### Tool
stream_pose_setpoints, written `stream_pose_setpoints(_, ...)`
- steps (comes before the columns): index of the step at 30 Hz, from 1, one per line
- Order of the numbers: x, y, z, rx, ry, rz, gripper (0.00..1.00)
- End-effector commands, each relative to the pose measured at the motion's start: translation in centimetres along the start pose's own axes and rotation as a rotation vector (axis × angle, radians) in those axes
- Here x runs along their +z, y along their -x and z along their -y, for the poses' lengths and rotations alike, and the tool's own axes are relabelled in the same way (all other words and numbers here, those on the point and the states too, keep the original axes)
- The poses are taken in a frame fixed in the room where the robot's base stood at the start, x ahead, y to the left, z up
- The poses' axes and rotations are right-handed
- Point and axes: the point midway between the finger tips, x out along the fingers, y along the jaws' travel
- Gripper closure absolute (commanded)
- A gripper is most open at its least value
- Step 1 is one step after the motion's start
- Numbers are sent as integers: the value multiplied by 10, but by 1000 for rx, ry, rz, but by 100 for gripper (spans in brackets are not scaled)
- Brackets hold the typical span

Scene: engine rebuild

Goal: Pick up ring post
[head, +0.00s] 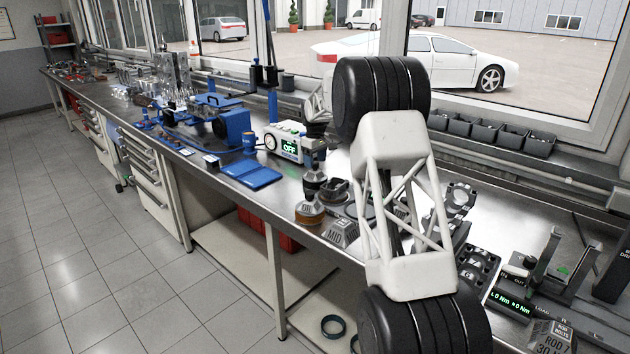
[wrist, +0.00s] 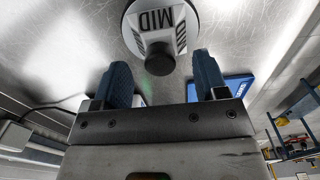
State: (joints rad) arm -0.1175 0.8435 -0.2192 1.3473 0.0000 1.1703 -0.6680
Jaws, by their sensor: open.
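My gripper (wrist: 160,70) is open, with a blue finger on each side of the knob in the picture. Nothing is held between the fingers. I cannot tell whether the fingers reach the knob's height. In the head view I cannot make out the fingers clearly.
A blue tray (head: 249,177) and an OFF-display box (head: 287,143) are farther back. A torque-display unit (head: 510,301) is at right. Black bins (head: 500,134) line the window sill.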

Motion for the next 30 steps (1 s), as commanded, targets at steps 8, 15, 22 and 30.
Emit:
stream_pose_setpoints(8, 0, -27, 0, 0, 0, 0, 34)
stream_pose_setpoints(15, 0, -30, 0, 0, 0, 0, 34)
stream_pose_setpoints(22, 0, -30, 0, 0, 0, 0, 34)
stream_pose_setpoints(30, 0, -30, 0, 0, 0, 0, 52)
